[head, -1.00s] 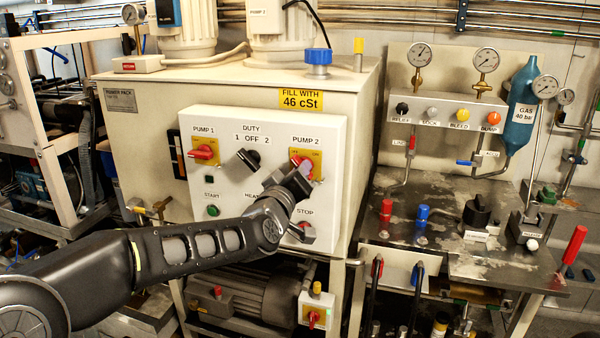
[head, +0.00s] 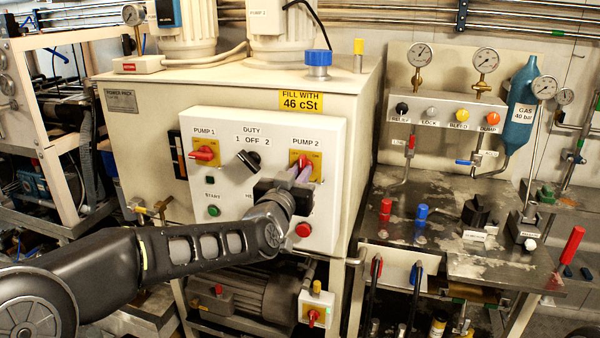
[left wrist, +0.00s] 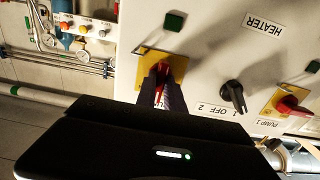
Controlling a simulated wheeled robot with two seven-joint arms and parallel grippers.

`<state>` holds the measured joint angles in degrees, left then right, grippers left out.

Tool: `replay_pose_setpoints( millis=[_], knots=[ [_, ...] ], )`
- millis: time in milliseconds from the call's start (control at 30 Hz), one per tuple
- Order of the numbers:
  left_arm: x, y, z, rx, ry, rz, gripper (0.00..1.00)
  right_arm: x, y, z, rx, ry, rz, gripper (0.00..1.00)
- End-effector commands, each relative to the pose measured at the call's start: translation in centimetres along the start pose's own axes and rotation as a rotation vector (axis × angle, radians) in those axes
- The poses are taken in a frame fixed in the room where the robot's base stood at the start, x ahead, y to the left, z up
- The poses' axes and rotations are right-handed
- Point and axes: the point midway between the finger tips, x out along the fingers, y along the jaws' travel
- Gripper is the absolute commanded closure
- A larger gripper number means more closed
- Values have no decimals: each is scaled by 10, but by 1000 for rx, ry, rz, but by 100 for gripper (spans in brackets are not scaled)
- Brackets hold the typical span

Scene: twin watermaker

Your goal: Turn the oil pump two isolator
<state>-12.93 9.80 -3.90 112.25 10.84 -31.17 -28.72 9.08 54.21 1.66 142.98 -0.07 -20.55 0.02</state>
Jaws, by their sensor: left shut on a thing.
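The pump 2 isolator is a red handle (head: 301,159) on a yellow plate (head: 315,162), at the upper right of the white control panel (head: 225,130). My left gripper (head: 303,176) reaches it from below and partly hides it. In the left wrist view, the left gripper's two dark fingers (left wrist: 162,78) are shut on the red handle (left wrist: 161,88), one on each side, in front of the yellow plate (left wrist: 147,60). The handle's exact angle is hard to tell behind the fingers. My right gripper is not in view.
On the panel are the pump 1 isolator (head: 205,153), the black duty switch (head: 248,160), the green start button (head: 213,211) and the red stop button (head: 303,230). A bench with valves and gauges stands to the right.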

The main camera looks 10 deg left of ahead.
Motion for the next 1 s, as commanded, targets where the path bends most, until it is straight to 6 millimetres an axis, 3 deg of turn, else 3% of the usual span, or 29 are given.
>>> replay_pose_setpoints(
  millis=[433,467,700,1000],
  knots=[
    [0,0,1,15,-2,1,100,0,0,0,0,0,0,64],
    [0,0,1,15,-2,1,85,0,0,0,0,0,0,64],
    [0,0,1,13,-1,0,65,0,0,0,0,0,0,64],
    [-2,0,0,12,0,0,65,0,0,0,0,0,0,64]
  ],
)
